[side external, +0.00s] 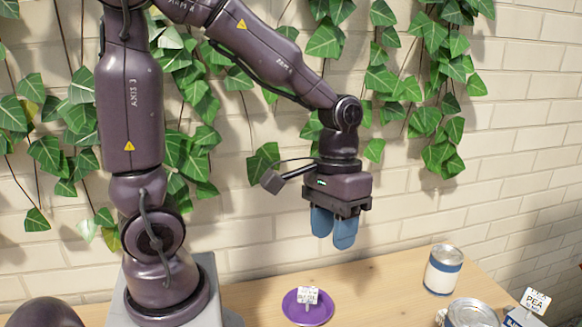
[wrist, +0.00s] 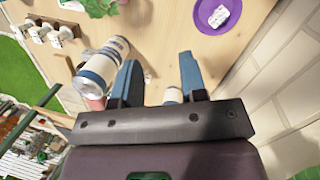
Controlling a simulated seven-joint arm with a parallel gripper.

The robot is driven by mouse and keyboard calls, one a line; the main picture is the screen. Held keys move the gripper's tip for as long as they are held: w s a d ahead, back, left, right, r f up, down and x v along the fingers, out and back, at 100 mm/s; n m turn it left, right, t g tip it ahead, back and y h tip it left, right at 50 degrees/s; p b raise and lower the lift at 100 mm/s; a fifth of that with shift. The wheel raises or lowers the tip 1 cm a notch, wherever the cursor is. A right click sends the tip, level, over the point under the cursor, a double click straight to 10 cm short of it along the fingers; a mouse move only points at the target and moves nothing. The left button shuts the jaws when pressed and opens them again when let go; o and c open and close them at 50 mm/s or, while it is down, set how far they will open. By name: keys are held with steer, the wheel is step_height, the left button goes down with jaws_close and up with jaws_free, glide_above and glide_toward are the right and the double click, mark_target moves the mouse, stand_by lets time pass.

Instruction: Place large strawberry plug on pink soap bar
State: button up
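My gripper (side external: 333,242) hangs above the wooden table, well clear of it. In the wrist view my gripper (wrist: 159,60) has its two blue fingers spread apart with nothing between them. I cannot make out a strawberry plug in either view. A small pinkish patch (wrist: 97,103) shows beside the left finger in the wrist view, partly hidden. I cannot tell whether it is the pink soap bar.
A purple saucer (side external: 291,308) holds a small white labelled block (side external: 308,295). Cans (side external: 443,270) with blue and white labels stand to the right, near a PEA sign (side external: 535,301). An ivy-covered brick wall (side external: 250,215) rises behind the table (side external: 385,282).

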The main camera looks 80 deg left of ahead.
steer(key=s+a+r+m+t+y, duration=0.2)
steer(key=s+r+m+t, duration=0.2)
steer(key=r, duration=0.5)
steer(key=shift+s+a+r+t, duration=0.2)
steer(key=shift+s+r+t, duration=0.15)
steer(key=shift+s+t, duration=0.75)
steer(key=shift+w, duration=0.1)
